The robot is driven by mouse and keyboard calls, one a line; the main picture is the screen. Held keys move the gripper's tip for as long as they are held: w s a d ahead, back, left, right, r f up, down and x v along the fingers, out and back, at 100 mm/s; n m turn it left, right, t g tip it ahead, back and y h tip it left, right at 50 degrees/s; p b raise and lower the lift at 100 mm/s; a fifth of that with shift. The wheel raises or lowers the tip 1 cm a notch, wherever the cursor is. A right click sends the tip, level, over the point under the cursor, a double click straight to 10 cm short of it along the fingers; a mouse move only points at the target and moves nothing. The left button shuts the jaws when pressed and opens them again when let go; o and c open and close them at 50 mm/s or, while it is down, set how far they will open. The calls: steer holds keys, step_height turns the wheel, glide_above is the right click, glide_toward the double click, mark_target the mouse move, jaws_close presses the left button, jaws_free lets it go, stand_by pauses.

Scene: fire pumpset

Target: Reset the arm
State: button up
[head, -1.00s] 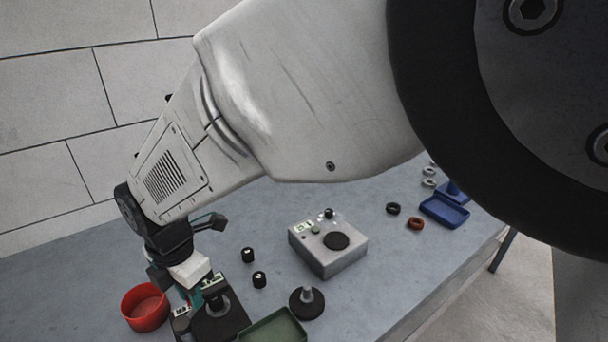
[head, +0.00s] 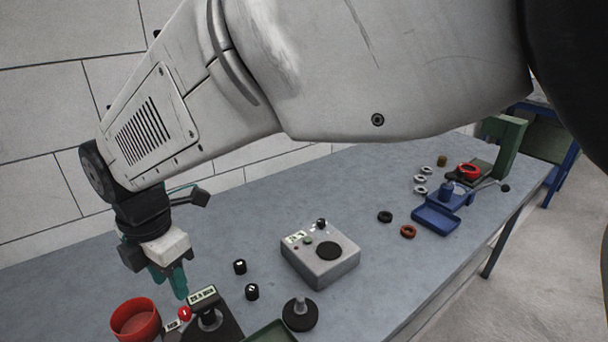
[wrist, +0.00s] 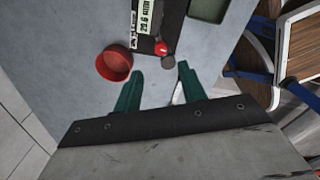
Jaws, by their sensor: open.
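My gripper (head: 172,280) hangs from my arm at the left of the head view, with its green fingers pointing down above the workbench (head: 110,278). In the wrist view the two green fingers (wrist: 160,72) stand apart with nothing between them. Just beyond the fingertips there is a red knob (wrist: 162,47) on a dark fixture with labels. The red bowl (wrist: 114,63) lies to the left of the fingers and also shows below my gripper in the head view (head: 136,318).
A grey control box (head: 320,262) stands mid-bench, with two small black knobs to its left. A dark round base with a post (head: 300,313) and a green tray (head: 272,332) are at the front. Rings, a blue tray (head: 436,219) and a green stand (head: 505,148) are further right.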

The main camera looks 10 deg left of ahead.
stand_by(0.3)
steer(key=shift+m, duration=0.4)
steer(key=shift+s+d+f+m, duration=0.15)
steer(key=shift+d+m, duration=0.1)
steer(key=shift+m, duration=0.35)
steer(key=w+d+r+m, duration=0.2)
steer(key=d+m, duration=0.4)
steer(key=d, duration=0.4)
steer(key=w+d+r+m+g+h, duration=0.1)
steer(key=w+d+r+m, duration=0.1)
steer(key=d+m, duration=0.65)
steer(key=w+d+r+m, duration=0.15)
steer(key=d+m, duration=0.25)
steer(key=d, duration=0.9)
steer(key=s+d+r+m, duration=0.1)
steer(key=d+m, duration=0.3)
steer(key=d, duration=0.4)
steer(key=s+d+m+t, duration=0.1)
steer(key=s+d+m, duration=0.3)
steer(key=d, duration=0.4)
steer(key=s+d+r+m+t+y, duration=0.1)
steer(key=d+m, duration=0.3)
steer(key=d, duration=0.4)
steer(key=shift+s+d+r, duration=0.3)
steer(key=shift+s+d, duration=0.1)
steer(key=shift+s, duration=0.5)
